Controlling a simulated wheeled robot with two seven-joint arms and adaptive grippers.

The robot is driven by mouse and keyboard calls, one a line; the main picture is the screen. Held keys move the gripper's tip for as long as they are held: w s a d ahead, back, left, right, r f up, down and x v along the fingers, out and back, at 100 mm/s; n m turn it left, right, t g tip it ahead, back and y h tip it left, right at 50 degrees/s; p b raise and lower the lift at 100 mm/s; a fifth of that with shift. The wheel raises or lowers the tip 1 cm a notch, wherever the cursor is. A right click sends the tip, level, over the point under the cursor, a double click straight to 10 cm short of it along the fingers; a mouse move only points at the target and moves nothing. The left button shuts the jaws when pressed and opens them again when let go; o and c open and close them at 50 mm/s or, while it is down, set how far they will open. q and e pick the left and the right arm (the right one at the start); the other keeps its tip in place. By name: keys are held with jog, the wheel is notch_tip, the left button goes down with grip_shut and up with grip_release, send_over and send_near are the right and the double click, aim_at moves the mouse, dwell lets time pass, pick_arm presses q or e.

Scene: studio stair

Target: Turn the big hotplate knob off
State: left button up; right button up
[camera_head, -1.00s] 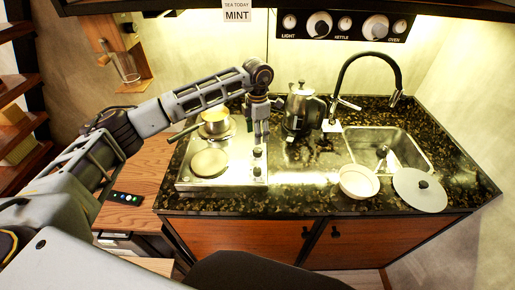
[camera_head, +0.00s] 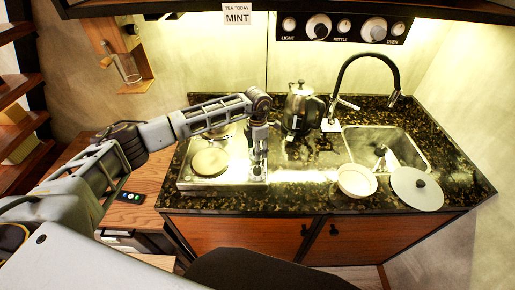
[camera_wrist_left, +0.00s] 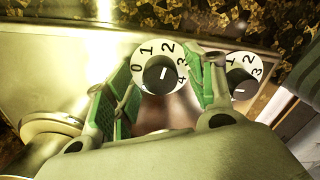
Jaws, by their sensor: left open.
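The hotplate (camera_head: 225,182) lies on the left of the counter with a large round front plate (camera_head: 210,161). My left gripper (camera_head: 259,162) is over its right side, pointing down at the knobs. In the left wrist view the open gripper (camera_wrist_left: 168,88) has one green-padded finger on each side of a black knob (camera_wrist_left: 160,75) with a white dial marked 0 to 4. A second knob (camera_wrist_left: 241,83) is just right of the right finger. I cannot tell which knob is the big plate's, nor whether the fingers touch the knob. My right gripper is not in view.
A steel kettle (camera_head: 302,108) stands right of my left gripper, behind the knobs. My left forearm hides most of the back plate's pot.

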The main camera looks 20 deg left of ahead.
pick_arm(q)
jog(key=shift+c, duration=0.5)
jog(key=c, duration=1)
jog(key=shift+o, duration=0.2)
